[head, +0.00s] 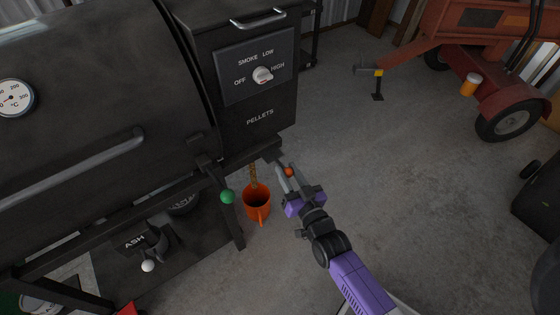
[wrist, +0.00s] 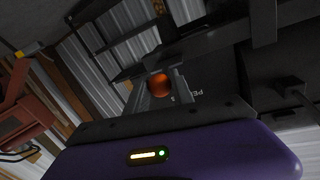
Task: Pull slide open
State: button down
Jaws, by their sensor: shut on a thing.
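The black pellet smoker shows in the head view, with its hopper box (head: 262,110) marked PELLETS at upper middle. A round orange knob (head: 290,171) sits just below and right of the hopper's lower corner; I take it as the slide's handle. My gripper (head: 289,179) is shut on this knob, with a finger on either side. The knob also shows between the fingers in the wrist view (wrist: 160,84). The slide plate itself is hard to make out. A brown stream of pellets (head: 253,175) hangs beneath the hopper, over an orange bucket (head: 257,203) on the floor.
A green knob (head: 227,197) and a smoker leg stand just left of the bucket. An ash drawer (head: 136,241) is at lower left. A red trailer (head: 490,55) stands at upper right. The concrete floor right of my gripper is clear.

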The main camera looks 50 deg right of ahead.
jog(key=shift+s+a, duration=0.1)
jog(key=shift+s, duration=0.15)
jog(key=c, duration=1.1)
grip_release()
jog(key=v, duration=0.8)
